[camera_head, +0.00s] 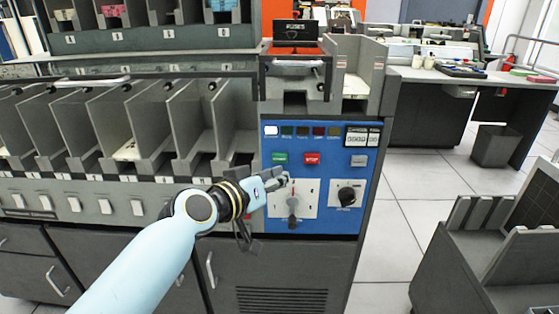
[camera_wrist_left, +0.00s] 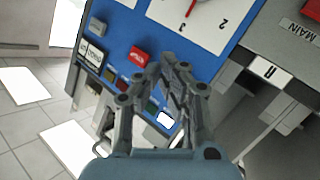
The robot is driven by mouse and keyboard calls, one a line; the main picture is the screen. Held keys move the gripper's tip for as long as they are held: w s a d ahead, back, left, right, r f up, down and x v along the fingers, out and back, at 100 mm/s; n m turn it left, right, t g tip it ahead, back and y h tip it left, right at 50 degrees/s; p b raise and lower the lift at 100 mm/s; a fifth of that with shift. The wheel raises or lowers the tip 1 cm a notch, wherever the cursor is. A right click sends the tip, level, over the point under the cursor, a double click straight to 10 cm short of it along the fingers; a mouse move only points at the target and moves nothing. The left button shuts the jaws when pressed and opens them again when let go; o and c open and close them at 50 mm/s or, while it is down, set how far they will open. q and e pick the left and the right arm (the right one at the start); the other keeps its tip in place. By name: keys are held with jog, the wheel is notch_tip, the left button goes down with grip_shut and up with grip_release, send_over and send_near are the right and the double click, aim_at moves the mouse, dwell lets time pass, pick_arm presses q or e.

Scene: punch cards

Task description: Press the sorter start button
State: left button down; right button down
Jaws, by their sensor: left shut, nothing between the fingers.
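The sorter's blue control panel (camera_head: 330,220) carries a green button (camera_head: 279,158), which I take as the start button, left of a red STOP button (camera_head: 312,158). My left gripper (camera_head: 283,181) is shut and empty, just below the green button in the head view. Contact cannot be judged from this view. In the left wrist view, my left gripper's fingers (camera_wrist_left: 172,66) reach over the panel beside the red button (camera_wrist_left: 138,56). The green button is not visible there, apparently hidden behind the fingers. My right gripper is out of view.
A black knob (camera_head: 347,195) and a dial plate (camera_head: 306,207) sit below the buttons. A grey button (camera_head: 358,160) and counter (camera_head: 362,136) are at right. Card pockets (camera_head: 130,130) line the left.

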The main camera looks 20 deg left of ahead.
pick_arm(q)
jog(key=shift+w+a, duration=0.2)
jog(key=shift+w, duration=0.65)
jog(key=shift+w, duration=0.1)
dwell(0.8)
jog(key=shift+w+a+b, duration=0.15)
jog(key=shift+w+b, duration=0.15)
jog(key=shift+w+a, duration=0.1)
jog(key=shift+w, duration=0.35)
dwell(0.7)
jog(key=shift+s+d, duration=0.25)
jog(key=shift+s, duration=0.6)
jog(key=shift+s+d+p, duration=0.15)
jog(key=shift+s+d, duration=0.1)
jog(key=shift+s, duration=0.55)
jog(key=shift+s+d+p, duration=0.1)
jog(key=shift+s+d, duration=0.1)
jog(key=shift+s, duration=0.65)
jog(key=shift+s+d+p, duration=0.15)
jog(key=shift+s+d, duration=0.1)
jog(key=shift+s, duration=0.55)
